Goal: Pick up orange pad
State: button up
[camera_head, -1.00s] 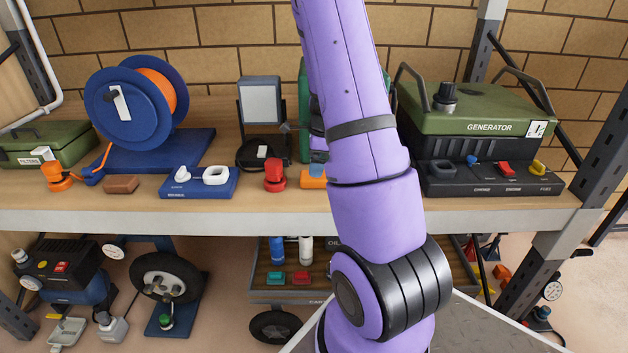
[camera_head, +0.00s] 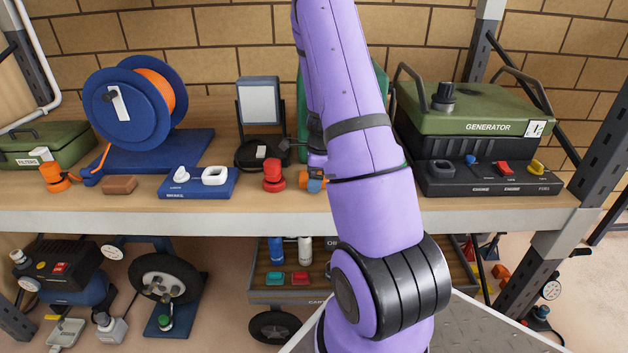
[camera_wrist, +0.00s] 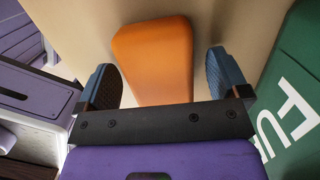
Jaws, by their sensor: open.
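The orange pad (camera_wrist: 155,58) lies on the wooden shelf, with rounded corners and a smooth top. In the wrist view it sits between the two blue-grey fingers of my gripper (camera_wrist: 165,78), which are open with a gap visible on both sides of the pad. The far part of the pad extends beyond the fingertips, and its near end is hidden behind the dark gripper bar. In the head view only a small bit of the orange pad (camera_head: 315,184) shows beside my arm, and my gripper (camera_head: 317,172) is mostly hidden there.
A green can (camera_wrist: 292,90) with white lettering stands close to the right finger. On the shelf (camera_head: 120,218), a red knob-like part (camera_head: 273,175) is left of the pad, and the green generator (camera_head: 470,112) is right of my arm. A blue reel (camera_head: 128,105) stands farther left.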

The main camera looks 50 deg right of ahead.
jog(key=shift+f, duration=0.2)
dwell(0.4)
jog(key=c, duration=1)
jog(key=shift+r, duration=0.65)
jog(key=r, duration=0.1)
jog(key=s+r, duration=0.1)
jog(key=r, duration=0.1)
jog(key=shift+a, duration=0.2)
jog(key=s+a, duration=0.2)
jog(key=s, duration=0.5)
jog(key=s+a+r, duration=0.1)
jog(key=s+a, duration=0.2)
jog(key=s, duration=0.4)
jog(key=shift+r, duration=0.1)
